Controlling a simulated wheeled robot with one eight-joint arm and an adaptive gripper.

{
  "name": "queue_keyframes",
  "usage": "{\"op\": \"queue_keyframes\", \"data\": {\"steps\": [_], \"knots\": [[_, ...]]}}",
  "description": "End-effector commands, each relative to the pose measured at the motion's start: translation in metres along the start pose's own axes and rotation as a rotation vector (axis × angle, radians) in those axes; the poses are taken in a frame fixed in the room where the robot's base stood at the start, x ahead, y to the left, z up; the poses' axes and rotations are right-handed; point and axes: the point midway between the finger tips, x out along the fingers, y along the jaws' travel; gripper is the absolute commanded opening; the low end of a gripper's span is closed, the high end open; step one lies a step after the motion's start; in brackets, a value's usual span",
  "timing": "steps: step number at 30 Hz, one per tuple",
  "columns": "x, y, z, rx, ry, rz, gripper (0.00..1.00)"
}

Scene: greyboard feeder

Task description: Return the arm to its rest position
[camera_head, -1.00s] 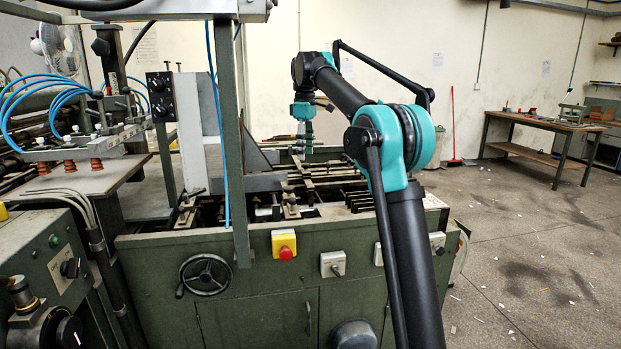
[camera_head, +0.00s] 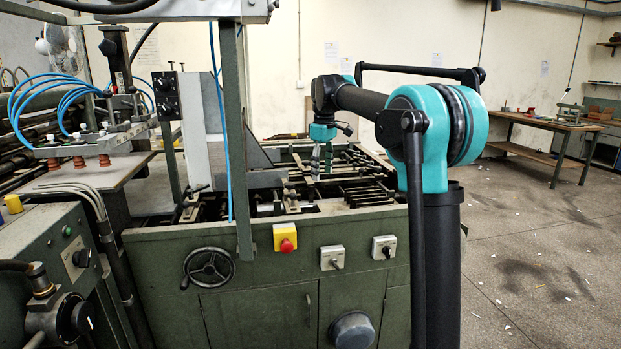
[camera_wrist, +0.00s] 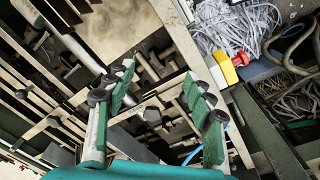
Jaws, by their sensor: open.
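My arm is black and teal and reaches over the green feeder machine (camera_head: 270,240) from the right in the head view. My gripper (camera_head: 322,170) hangs above the machine's open bed of rails and bars, pointing down. How far the fingertips are above the bed is hard to tell.
A green post (camera_head: 237,150) stands left of my gripper. A suction-cup frame (camera_head: 95,142) with blue hoses is further left. A wooden workbench (camera_head: 545,122) stands far right, with open floor before it. Tangled pale strips (camera_wrist: 235,28) show in the wrist view.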

Motion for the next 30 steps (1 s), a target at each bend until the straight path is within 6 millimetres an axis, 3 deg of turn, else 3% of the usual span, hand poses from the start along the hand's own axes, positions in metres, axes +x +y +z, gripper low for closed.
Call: {"op": "queue_keyframes", "data": {"steps": [5, 11, 21, 25, 30], "knots": [[0.044, -0.014, 0.057, 0.171, 0.038, 0.035, 0.54], [0.112, -0.053, 0.143, 0.413, 0.098, 0.079, 0.54], [0.230, -0.160, 0.288, 0.800, 0.211, 0.138, 0.54], [0.259, -0.194, 0.323, 0.896, 0.243, 0.150, 0.54], [0.275, -0.214, 0.342, 0.951, 0.261, 0.156, 0.54]]}}
